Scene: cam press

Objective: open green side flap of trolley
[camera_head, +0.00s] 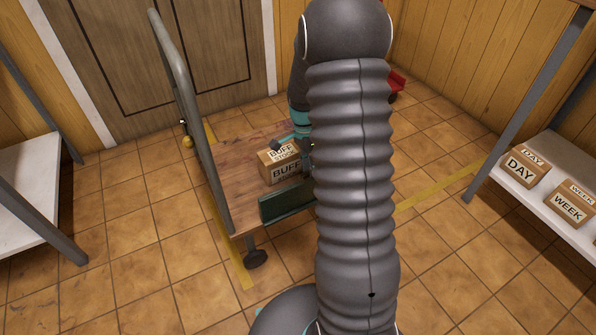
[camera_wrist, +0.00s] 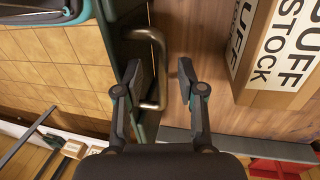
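The trolley (camera_head: 240,192) has a wooden deck and a tall grey push handle at its left end. Its dark green side flap (camera_head: 283,204) stands upright along the near side of the deck, its right part hidden behind my arm. In the wrist view the green flap (camera_wrist: 121,62) carries a bronze bar handle (camera_wrist: 158,62). My gripper (camera_wrist: 164,82) is open, with one finger on each side of the handle bar. The left finger appears to be between the flap and the bar; contact is unclear. In the camera_head view my arm hides most of the gripper.
A carton marked BUFF STOCK (camera_head: 282,167) stands on the deck close behind the flap and also shows in the wrist view (camera_wrist: 268,52). White shelves stand left (camera_head: 30,190) and right, the right one bearing DAY (camera_head: 524,168) and WEEK (camera_head: 570,207) cartons. Tiled floor before the trolley is clear.

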